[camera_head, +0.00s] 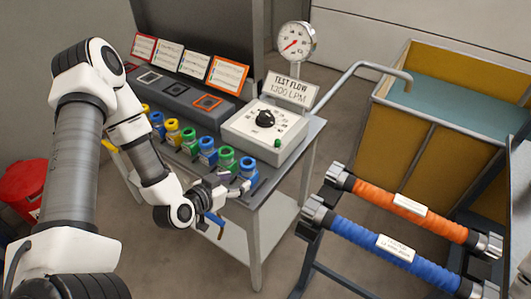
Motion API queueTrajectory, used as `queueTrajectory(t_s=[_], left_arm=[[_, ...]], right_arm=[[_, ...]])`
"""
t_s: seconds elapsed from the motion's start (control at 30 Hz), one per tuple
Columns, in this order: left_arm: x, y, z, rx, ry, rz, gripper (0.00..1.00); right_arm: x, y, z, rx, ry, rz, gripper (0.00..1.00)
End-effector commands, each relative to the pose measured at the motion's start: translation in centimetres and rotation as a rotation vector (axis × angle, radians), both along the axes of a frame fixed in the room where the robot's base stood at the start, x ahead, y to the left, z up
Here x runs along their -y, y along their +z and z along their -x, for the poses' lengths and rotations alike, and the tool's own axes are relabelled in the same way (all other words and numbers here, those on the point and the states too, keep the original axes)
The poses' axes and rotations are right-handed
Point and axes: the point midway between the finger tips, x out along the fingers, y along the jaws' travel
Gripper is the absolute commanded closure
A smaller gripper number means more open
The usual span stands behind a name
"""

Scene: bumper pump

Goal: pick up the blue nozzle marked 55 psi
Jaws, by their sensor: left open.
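A row of nozzles with yellow, blue and green tops stands along the front edge of the bench. Blue ones are at the near right end (248,166), in the middle (207,147) and toward the far left (157,119). Their psi markings are too small to read, so I cannot tell which is 55 psi. My left gripper (236,183) is open beside the near right-end blue nozzle, at the bench's front edge. I cannot tell whether it touches that nozzle. My right gripper is not in view.
A control box (265,132) with a black knob stands behind the nozzles, by a pressure gauge (295,42) and a TEST FLOW 1300 LPM sign (290,90). Orange (410,210) and blue (385,245) hoses lie on a rack at right. A yellow-walled tank (440,140) stands behind.

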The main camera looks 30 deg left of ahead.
Motion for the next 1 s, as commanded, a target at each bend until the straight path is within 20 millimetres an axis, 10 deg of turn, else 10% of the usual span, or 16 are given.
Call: queueTrajectory(t_s=[0.77,0.93,1.0], left_arm=[[0.5,-2.8,-7.0,0.025,0.008,-0.003,0.40],[0.5,-2.8,-7.0,0.025,0.008,-0.003,0.96],[0.5,-2.8,-7.0,0.025,0.008,-0.003,0.98]], right_arm=[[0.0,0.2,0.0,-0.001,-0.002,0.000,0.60],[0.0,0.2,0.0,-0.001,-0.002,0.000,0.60],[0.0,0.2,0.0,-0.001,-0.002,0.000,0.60]])
